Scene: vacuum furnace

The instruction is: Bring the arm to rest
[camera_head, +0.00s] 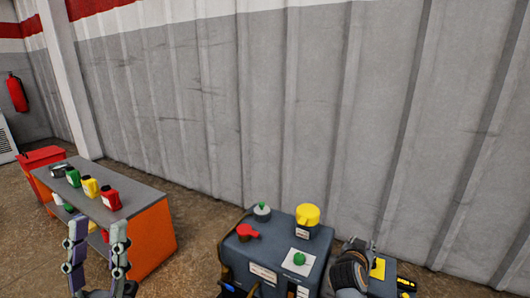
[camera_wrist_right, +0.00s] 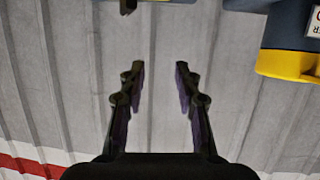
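My left gripper (camera_head: 98,226) is at the lower left of the head view, in front of the grey-topped bench. Its two fingers point up, stand apart and hold nothing. My right gripper (camera_wrist_right: 158,70) shows in the right wrist view with its fingers apart and nothing between them. The corrugated wall (camera_wrist_right: 160,120) fills the background behind these fingers. In the head view the right gripper's fingers cannot be made out.
The bench (camera_head: 140,200) carries green, yellow and red containers. A blue and yellow part (camera_wrist_right: 288,62) is right of my right gripper.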

